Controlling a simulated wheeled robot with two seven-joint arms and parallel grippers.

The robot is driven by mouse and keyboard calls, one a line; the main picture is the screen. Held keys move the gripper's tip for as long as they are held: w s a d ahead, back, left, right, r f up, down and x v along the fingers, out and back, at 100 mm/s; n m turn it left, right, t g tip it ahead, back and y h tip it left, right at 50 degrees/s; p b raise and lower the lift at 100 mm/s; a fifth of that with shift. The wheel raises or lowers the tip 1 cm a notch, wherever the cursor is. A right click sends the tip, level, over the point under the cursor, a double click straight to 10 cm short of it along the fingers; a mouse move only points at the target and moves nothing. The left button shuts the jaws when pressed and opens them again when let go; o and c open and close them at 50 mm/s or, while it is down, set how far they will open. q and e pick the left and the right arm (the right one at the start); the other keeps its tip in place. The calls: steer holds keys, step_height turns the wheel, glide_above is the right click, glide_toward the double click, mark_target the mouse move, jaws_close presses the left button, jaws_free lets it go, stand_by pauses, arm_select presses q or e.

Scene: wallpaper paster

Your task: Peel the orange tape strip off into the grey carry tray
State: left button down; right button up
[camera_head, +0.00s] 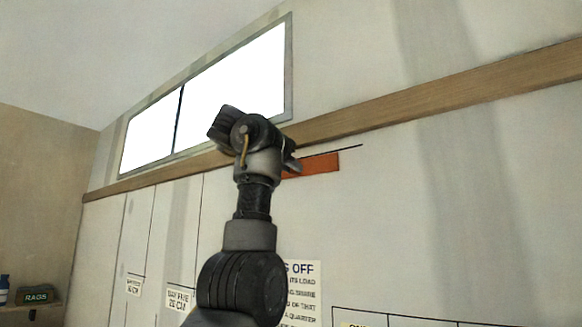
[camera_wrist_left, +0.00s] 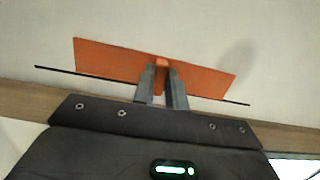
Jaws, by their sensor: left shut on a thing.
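The orange tape strip (camera_head: 318,164) lies on the white wall just below the wooden rail, along a thin black line. In the head view its left part is hidden behind my left gripper (camera_head: 290,166). In the left wrist view the whole strip (camera_wrist_left: 110,65) shows, with a small orange tab (camera_wrist_left: 162,62) at its middle. The fingertips of my left gripper (camera_wrist_left: 162,72) are shut on this tab. Most of the strip looks flat against the wall. The grey carry tray is not in view. My right gripper is not in view.
A wooden rail (camera_head: 430,97) crosses the wall above the strip, with a bright window (camera_head: 235,85) over it. Printed signs (camera_head: 302,290) are on the wall lower down. A box marked RAGS (camera_head: 37,296) stands at the far left. The wall right of the strip is clear.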

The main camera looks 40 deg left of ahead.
arm_select(q)
steer(key=s+b, duration=0.2)
steer(key=shift+s+d, duration=0.15)
steer(key=shift+s, duration=0.2)
steer(key=shift+s+f, duration=0.1)
steer(key=shift+s+d+b, duration=0.1)
steer(key=shift+s+b, duration=0.65)
steer(key=shift+s, duration=0.05)
steer(key=shift+s, duration=0.2)
